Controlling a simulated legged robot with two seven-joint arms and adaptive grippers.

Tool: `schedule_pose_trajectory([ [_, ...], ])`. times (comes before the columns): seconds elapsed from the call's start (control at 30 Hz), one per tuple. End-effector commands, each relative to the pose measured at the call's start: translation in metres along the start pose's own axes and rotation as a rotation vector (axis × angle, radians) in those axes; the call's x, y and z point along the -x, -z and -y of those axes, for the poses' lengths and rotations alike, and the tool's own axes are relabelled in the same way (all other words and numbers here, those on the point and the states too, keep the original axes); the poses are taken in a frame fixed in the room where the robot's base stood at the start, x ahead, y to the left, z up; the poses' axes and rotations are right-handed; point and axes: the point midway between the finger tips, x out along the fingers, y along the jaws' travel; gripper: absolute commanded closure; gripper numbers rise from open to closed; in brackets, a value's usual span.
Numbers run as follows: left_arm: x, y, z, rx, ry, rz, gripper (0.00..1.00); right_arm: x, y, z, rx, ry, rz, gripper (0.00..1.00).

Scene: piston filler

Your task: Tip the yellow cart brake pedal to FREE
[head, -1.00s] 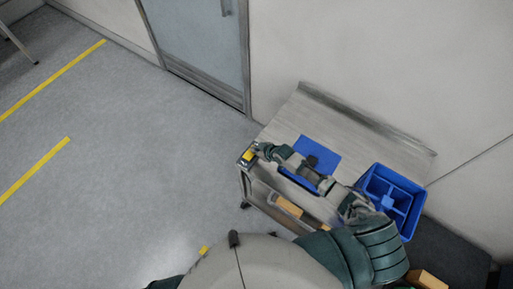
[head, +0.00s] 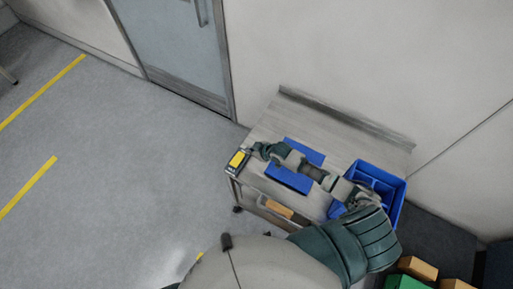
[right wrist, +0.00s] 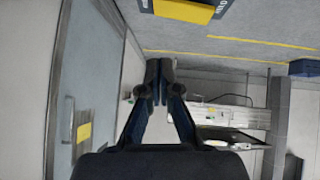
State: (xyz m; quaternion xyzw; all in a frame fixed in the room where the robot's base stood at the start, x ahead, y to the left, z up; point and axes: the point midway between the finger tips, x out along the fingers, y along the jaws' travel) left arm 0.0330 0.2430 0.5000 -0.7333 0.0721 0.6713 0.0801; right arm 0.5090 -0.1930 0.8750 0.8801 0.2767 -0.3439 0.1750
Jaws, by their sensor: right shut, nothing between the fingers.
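The yellow brake pedal (head: 237,159) sits in a dark housing at the left front corner of the grey cart (head: 262,133). My right gripper (head: 257,149) is just right of the pedal, above the cart's edge, and looks apart from it. In the right wrist view its fingers (right wrist: 158,82) are together and empty. The yellow pedal (right wrist: 184,10) shows at the top edge of that view, beyond the fingertips, on a dark plate with pale lettering too cut off to read surely. The pedal's tilt is unclear. My left gripper is not in view.
A blue mat (head: 287,178) lies on the cart top under my right arm. A blue divided bin (head: 399,205) stands at the cart's right end. A cardboard box (head: 277,208) is on the lower shelf. The floor left of the cart is clear.

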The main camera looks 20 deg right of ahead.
Motion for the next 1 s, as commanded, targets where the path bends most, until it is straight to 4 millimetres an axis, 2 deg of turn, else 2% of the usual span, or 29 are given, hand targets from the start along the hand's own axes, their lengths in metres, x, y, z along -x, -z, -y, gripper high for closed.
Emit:
schedule_pose_trajectory([
  [0.1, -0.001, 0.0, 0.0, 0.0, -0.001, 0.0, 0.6, 0.021, -0.001, -0.003, 0.002, 0.001, 0.001, 1.0],
  [0.3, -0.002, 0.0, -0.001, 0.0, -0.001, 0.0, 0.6, 0.039, 0.0, -0.006, 0.001, -0.001, 0.002, 1.0],
  [1.0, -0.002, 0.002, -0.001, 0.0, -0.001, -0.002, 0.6, 0.042, -0.001, -0.007, -0.001, 0.0, 0.0, 1.0],
])
